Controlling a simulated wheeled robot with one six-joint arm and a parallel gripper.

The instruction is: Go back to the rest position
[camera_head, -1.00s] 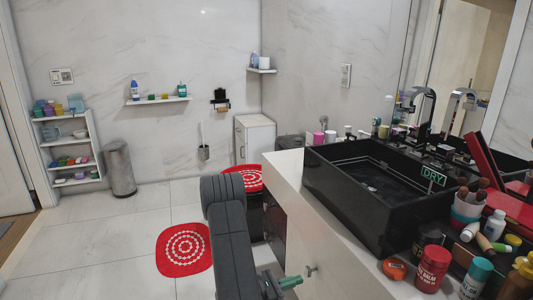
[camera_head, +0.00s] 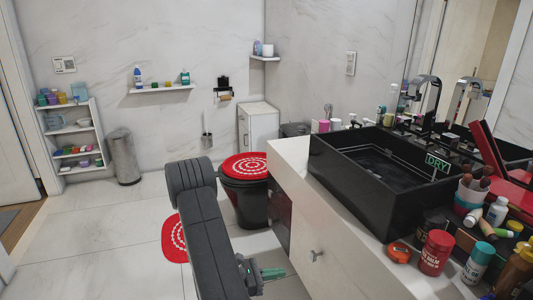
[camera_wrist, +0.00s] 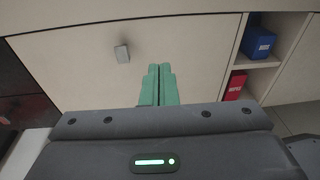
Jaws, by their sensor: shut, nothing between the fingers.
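My gripper (camera_wrist: 158,86) shows in the wrist view as two green fingers side by side, shut with nothing between them. It points at a pale cabinet front (camera_wrist: 75,65) with a small grey knob (camera_wrist: 122,54) to the upper left of the fingertips. In the head view my gripper (camera_head: 274,273) is low in the middle, in front of the white vanity cabinet (camera_head: 335,268) under the counter. My dark grey arm reaches down to it and hides part of the floor.
A black vessel sink (camera_head: 335,185) stands on the counter, with several jars and bottles to its right. A red mat (camera_head: 174,240) lies on the floor. The tiled floor at left is clear.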

